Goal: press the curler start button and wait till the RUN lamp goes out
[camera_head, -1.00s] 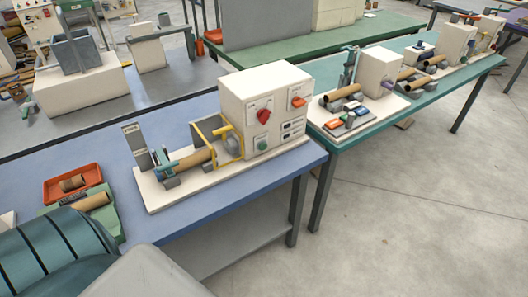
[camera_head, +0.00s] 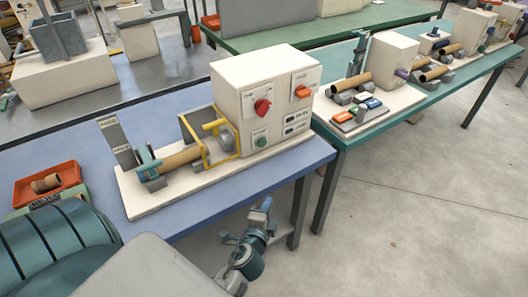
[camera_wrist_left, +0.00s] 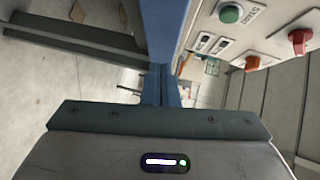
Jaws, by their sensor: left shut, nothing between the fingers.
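The curler (camera_head: 234,80) is a cream box on a cream base on the blue table. Its front panel has a green button (camera_head: 261,139), a red knob (camera_head: 262,106) and an orange switch (camera_head: 302,91). Two small dark windows (camera_head: 296,125) sit low on the panel; I cannot tell which is the RUN lamp or whether it is lit. My left gripper (camera_head: 264,206) is shut and empty, in front of and below the table's front edge, apart from the button. In the left wrist view, its blue fingers (camera_wrist_left: 165,70) are together, with the green button (camera_wrist_left: 231,13) to their right. My right gripper is not in view.
A brown tube (camera_head: 183,157) lies on the curler's left side beside a yellow frame (camera_head: 222,160). A red tray (camera_head: 63,173) with a tube stands at the left. A teal table (camera_head: 345,142) with more machines stands to the right. The floor at right is open.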

